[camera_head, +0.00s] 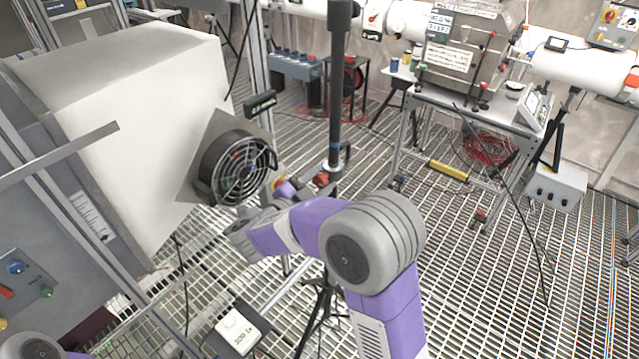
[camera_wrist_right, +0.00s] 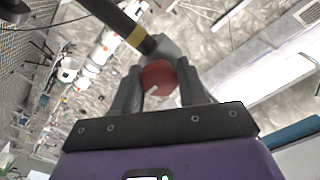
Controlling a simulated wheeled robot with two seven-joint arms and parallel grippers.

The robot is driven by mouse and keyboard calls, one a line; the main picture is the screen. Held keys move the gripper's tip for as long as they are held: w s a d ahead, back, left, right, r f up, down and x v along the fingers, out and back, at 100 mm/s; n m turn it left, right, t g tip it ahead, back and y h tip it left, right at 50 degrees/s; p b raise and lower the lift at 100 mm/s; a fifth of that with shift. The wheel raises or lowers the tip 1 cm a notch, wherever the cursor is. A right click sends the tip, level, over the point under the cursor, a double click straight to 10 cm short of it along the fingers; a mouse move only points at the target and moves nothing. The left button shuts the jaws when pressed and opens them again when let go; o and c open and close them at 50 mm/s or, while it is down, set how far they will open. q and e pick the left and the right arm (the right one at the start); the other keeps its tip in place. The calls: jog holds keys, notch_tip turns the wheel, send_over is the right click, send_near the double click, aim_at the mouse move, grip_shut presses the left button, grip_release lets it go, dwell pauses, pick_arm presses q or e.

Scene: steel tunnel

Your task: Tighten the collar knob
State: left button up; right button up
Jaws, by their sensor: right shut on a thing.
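A dark upright pole (camera_head: 337,85) stands in the middle of the head view, with a pale collar (camera_head: 336,165) low on it. The red collar knob (camera_head: 321,180) sticks out from the collar's left side. In the right wrist view the red knob (camera_wrist_right: 157,75) lies between the two fingers of my right gripper (camera_wrist_right: 158,88), which is shut on it. The grey collar (camera_wrist_right: 168,47) and the black pole (camera_wrist_right: 115,22) with a yellow band show just beyond. In the head view the right gripper (camera_head: 300,188) is partly hidden by its own arm. My left gripper is out of view.
A round caged fan (camera_head: 240,172) on a big white box (camera_head: 130,120) stands close left of my right gripper. A tripod (camera_head: 322,305) and a light meter (camera_head: 240,330) are below. A bench (camera_head: 455,103) stands at the back right. Grating floor (camera_head: 480,290) is open at right.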

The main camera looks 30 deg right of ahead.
jog(key=shift+r, duration=0.1)
jog(key=o, duration=1)
jog(key=shift+a, duration=0.1)
jog(key=v, duration=0.7)
jog(key=shift+s+a, duration=0.1)
jog(key=shift+a, duration=0.1)
